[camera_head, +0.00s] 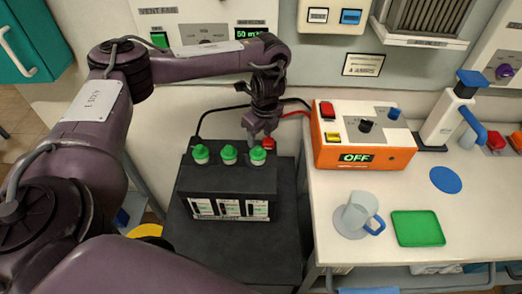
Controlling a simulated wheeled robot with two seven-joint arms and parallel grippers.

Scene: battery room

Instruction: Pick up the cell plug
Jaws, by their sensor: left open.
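A black battery (238,183) stands on a dark stand, with three green cell plugs in a row on its top: left (201,154), middle (229,154) and right (257,156). A red terminal cap (269,143) sits just behind the right plug. My left gripper (261,133) points down, open, over the back right of the battery, just behind and above the right plug. Its fingers look empty; whether they touch the red cap cannot be told. My right gripper is not in view.
An orange charger (361,157) reading OFF stands right of the battery, with black and red cables running behind. The white bench (319,226) holds a cup (359,213), a green tray (418,228), a blue disc (446,180) and a white-and-blue device (447,116).

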